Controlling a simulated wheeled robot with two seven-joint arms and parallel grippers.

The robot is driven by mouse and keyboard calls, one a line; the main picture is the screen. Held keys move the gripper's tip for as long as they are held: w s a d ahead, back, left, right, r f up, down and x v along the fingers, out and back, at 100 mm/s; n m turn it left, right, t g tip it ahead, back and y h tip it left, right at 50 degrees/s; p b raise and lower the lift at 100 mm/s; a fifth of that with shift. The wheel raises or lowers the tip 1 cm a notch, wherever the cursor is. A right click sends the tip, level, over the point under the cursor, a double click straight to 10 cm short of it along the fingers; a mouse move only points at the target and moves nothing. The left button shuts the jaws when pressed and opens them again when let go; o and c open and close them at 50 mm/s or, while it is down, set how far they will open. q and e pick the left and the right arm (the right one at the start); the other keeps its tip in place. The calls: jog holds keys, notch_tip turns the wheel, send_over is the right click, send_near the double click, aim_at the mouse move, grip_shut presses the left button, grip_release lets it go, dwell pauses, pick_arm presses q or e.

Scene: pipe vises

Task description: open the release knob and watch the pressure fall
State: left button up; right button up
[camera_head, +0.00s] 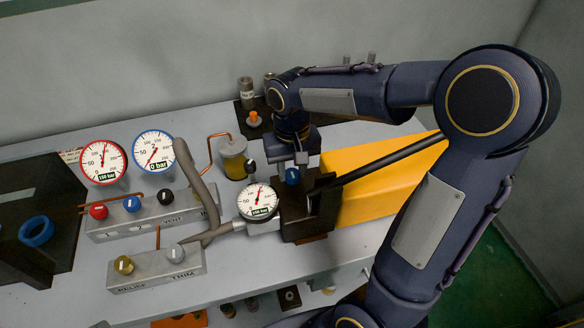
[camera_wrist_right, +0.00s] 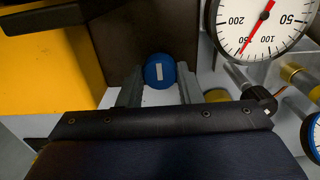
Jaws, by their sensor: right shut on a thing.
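The blue release knob (camera_head: 292,176) is on the dark pump block (camera_head: 305,226). In the right wrist view the knob (camera_wrist_right: 160,71) shows its round face with a white mark, between the two fingers. My right gripper (camera_head: 293,160) comes down from above and is shut on this knob. The pump's white gauge (camera_head: 258,202) is left of the block; its red needle points up and slightly right. In the right wrist view the same gauge (camera_wrist_right: 262,25) is partly cut off. My left gripper is not in view.
A red-rimmed gauge (camera_head: 103,162) reads 150 bar and a blue-rimmed gauge (camera_head: 154,151) reads 0 bar. A manifold with red, blue and black knobs (camera_head: 150,219) stands below them. A black lever (camera_head: 390,155) crosses the yellow body (camera_head: 365,190) beside my arm.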

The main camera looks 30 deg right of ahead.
jog(key=n, duration=0.4)
jog(key=shift+r+p, duration=0.1)
jog(key=shift+p, duration=0.25)
jog(key=n, duration=0.4)
jog(key=shift+n+p, duration=0.3)
jog(key=shift+p, duration=0.1)
jog(key=n, duration=0.3)
jog(key=shift+p, duration=0.35)
jog(key=shift+n+p, duration=0.4)
jog(key=shift+n, duration=1.7)
jog(key=o, duration=1)
